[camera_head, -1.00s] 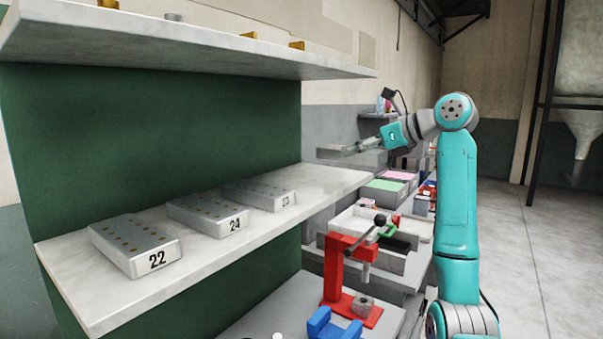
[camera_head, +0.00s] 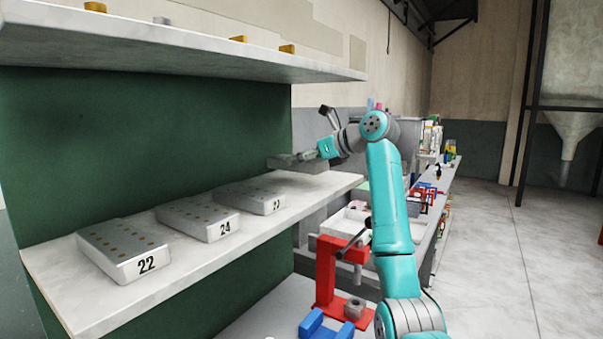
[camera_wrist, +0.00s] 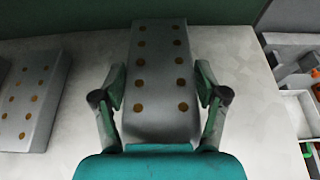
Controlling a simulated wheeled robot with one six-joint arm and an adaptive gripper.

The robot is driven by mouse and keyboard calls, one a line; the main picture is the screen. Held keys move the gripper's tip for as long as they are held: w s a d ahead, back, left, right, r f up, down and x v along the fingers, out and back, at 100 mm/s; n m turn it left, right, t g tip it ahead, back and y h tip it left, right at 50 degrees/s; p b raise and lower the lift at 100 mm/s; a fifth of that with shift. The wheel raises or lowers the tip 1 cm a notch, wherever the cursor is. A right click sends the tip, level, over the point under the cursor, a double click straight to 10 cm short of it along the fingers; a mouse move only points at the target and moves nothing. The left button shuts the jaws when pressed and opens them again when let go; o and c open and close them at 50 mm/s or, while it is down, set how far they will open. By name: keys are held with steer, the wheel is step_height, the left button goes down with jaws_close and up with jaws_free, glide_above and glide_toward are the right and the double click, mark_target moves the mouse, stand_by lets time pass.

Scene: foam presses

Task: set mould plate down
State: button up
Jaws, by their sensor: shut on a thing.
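My gripper (camera_wrist: 160,95) is shut on a grey mould plate (camera_wrist: 158,70) with two rows of copper-coloured dots, its fingers on both long sides. In the head view the held plate (camera_head: 282,161) is level over the far right end of the white shelf (camera_head: 190,262). A small gap seems to show under it, but contact is hard to judge. Plates 22 (camera_head: 125,249), 24 (camera_head: 197,219) and 23 (camera_head: 250,197) lie in a row on the shelf. One plate (camera_wrist: 25,105) shows left of the held one in the wrist view, apart from it.
An upper shelf (camera_head: 190,54) with small brass pieces hangs above. A green back panel (camera_head: 150,140) stands behind the plates. A red press (camera_head: 328,270) and blue block (camera_head: 325,325) sit below right. Bare shelf shows either side of the held plate.

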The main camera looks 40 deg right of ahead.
mark_target(323, 165)
steer(key=shift+w+f, duration=0.15)
steer(key=shift+f, duration=1.7)
steer(key=shift+a+f, duration=0.1)
steer(key=shift+f, duration=0.05)
steer(key=o, duration=1.7)
steer(key=shift+o, duration=0.2)
steer(key=v, duration=1.2)
